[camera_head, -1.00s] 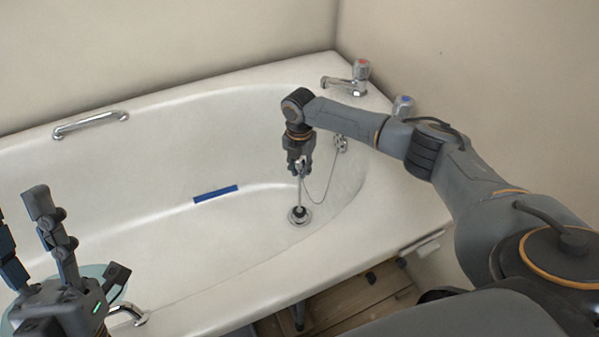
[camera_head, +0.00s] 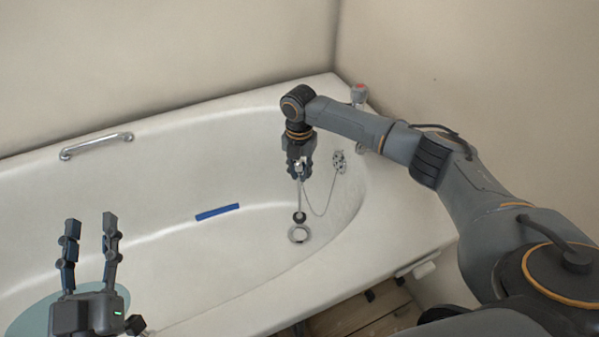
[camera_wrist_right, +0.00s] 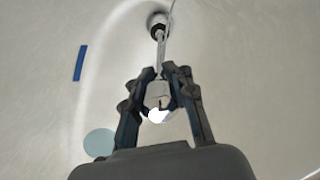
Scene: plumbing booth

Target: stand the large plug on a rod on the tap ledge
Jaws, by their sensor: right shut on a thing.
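The large plug (camera_head: 299,217) hangs from its thin upright rod (camera_head: 299,196), just above the drain (camera_head: 299,234) in the bath floor. My right gripper (camera_head: 299,170) is shut on the top end of the rod, pointing down. In the right wrist view, the plug (camera_wrist_right: 157,22) and rod (camera_wrist_right: 161,52) extend from between the gripper's fingertips (camera_wrist_right: 160,80). The tap ledge (camera_head: 405,210) is the wide bath rim at the right, partly hidden by my right arm. My left gripper (camera_head: 90,225) is open and empty at lower left, fingers pointing up.
A red-topped tap (camera_head: 358,95) stands behind my right arm; the other tap is hidden. A blue strip (camera_head: 217,212) lies in the bath. A grab rail (camera_head: 97,145) is on the far side.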

